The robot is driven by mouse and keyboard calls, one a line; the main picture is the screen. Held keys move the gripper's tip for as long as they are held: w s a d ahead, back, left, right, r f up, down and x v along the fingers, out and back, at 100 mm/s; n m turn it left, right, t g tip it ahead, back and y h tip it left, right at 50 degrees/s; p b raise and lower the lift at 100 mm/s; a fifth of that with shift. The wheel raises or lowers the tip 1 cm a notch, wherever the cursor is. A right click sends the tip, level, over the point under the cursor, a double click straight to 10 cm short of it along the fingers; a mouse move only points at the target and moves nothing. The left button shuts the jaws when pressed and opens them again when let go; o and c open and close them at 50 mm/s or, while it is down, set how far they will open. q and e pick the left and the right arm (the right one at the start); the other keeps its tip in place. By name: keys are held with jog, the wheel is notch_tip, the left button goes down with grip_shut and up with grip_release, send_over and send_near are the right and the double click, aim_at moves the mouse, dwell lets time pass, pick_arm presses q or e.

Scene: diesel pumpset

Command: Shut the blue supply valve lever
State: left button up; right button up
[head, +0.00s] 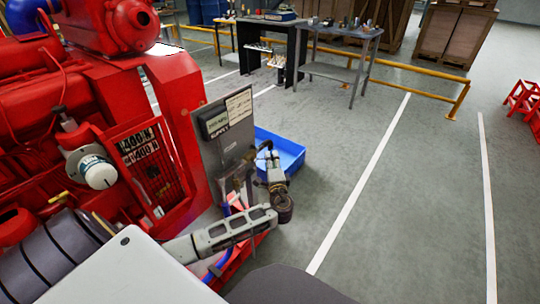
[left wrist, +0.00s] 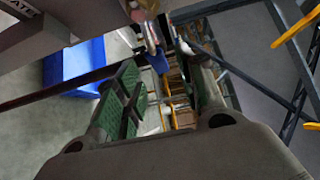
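My left gripper (head: 262,152) is beside the right edge of the grey control panel (head: 225,125), at the end of the red engine. In the left wrist view its two fingers with green pads (left wrist: 160,72) stand apart, with a gap between them. A small narrow blue piece (left wrist: 151,46) shows beyond the fingertips. I cannot tell whether it is the supply valve lever or whether it touches a finger. In the head view the valve lever cannot be made out. My right gripper is not in view.
A blue bin (head: 287,153) stands on the floor behind my left gripper and shows in the left wrist view (left wrist: 80,68). The red engine (head: 60,110) fills the left. Blue and red hoses (head: 228,252) run below the panel.

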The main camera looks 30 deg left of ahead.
pick_arm(q)
jog(key=shift+b+x, duration=0.3)
jog(key=shift+x, duration=2.15)
grip_shut()
